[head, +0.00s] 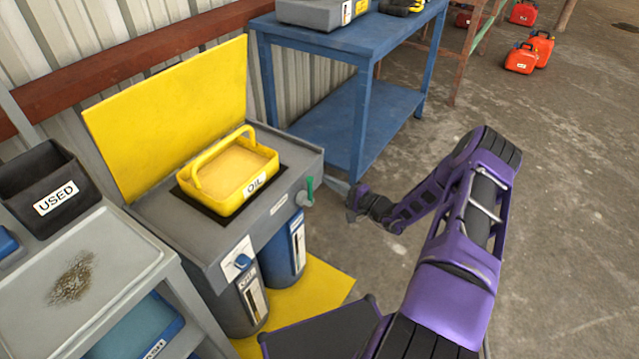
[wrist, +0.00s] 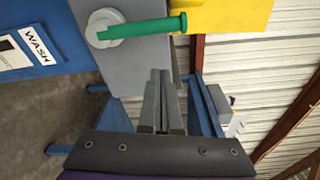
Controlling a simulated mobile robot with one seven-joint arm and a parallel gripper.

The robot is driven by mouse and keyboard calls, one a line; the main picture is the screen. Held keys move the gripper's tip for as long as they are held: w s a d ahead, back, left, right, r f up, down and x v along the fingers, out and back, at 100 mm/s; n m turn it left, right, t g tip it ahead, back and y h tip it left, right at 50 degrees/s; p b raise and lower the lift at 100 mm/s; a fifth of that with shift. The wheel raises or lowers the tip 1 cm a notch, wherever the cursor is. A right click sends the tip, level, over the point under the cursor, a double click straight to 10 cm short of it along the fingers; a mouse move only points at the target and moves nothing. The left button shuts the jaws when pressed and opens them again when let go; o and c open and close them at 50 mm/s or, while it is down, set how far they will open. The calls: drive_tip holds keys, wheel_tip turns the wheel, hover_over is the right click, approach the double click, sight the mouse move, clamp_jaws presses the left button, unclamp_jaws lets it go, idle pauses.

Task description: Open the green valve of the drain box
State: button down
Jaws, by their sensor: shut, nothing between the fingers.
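The grey drain box (head: 165,220) stands against the yellow back panel. Its green valve (head: 310,190) is a short lever on a round grey hub at the box's right corner. In the wrist view the green lever (wrist: 150,28) lies across the picture, from the pale hub at left to a rounded end at right. My gripper (head: 338,187) is just right of the valve in the head view. In the wrist view its fingers (wrist: 160,76) are together and empty, just below the lever with a small gap in the picture. I cannot tell the gap in depth.
A yellow tray marked OIL (head: 230,172) sits on the box. A blue lever (head: 242,262) is on its front left, above a grey container (head: 243,305). A blue container (head: 284,250) stands under the valve side. A blue table (head: 340,38) stands behind. Open floor lies right.

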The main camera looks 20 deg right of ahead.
drive_tip(key=v, duration=0.7)
drive_tip(key=shift+s, duration=0.3)
drive_tip(key=shift+r, duration=0.15)
